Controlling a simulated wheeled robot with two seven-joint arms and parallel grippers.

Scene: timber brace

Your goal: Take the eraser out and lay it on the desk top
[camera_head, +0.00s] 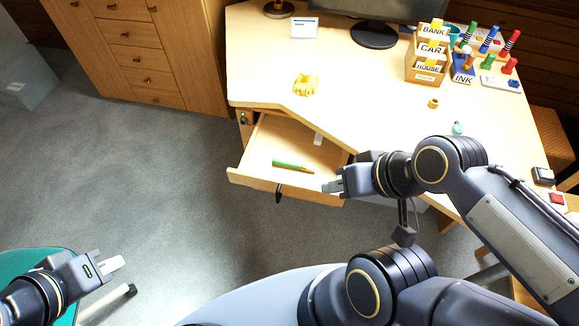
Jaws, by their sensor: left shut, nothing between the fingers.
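The desk drawer (250,178) is pulled open below the desk top (380,108). A green pencil-like stick (292,167) lies nearer the drawer front. My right gripper (327,187) is at the drawer's front right corner, to the right of the stick and apart from the white block; whether its fingers are open is unclear. My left gripper (117,264) is shut and empty, over the floor at the lower left.
A yellow crumpled thing (306,85) and a small brown ring (433,103) sit on the desk top. A box of labelled cards (426,70), a monitor stand (374,36) and colored pegs (488,42) stand farther back. The desk top's middle has free room.

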